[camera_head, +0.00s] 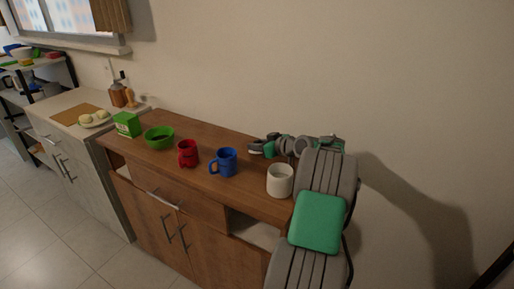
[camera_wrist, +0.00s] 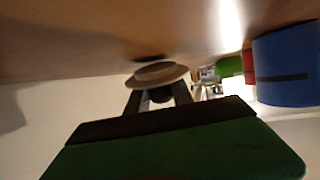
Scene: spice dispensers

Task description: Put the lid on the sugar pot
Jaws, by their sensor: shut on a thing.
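The white sugar pot (camera_head: 280,181) stands upright on the right part of the wooden counter, its top open. My gripper (camera_head: 257,147) is low over the counter, behind and left of the pot, apart from it. In the wrist view the fingers of my gripper (camera_wrist: 159,98) are shut on a pale round lid (camera_wrist: 158,73), by a dark part at its middle. The wrist picture has the counter at the top. A dark shadow lies on the counter close to the lid; I cannot tell whether they touch. The pot is not seen in the wrist view.
A blue mug (camera_head: 224,162) stands left of the pot and also shows in the wrist view (camera_wrist: 286,66). Further left are a red mug (camera_head: 188,153), a green bowl (camera_head: 160,138) and a green box (camera_head: 127,124). The wall is close behind the counter (camera_head: 205,190).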

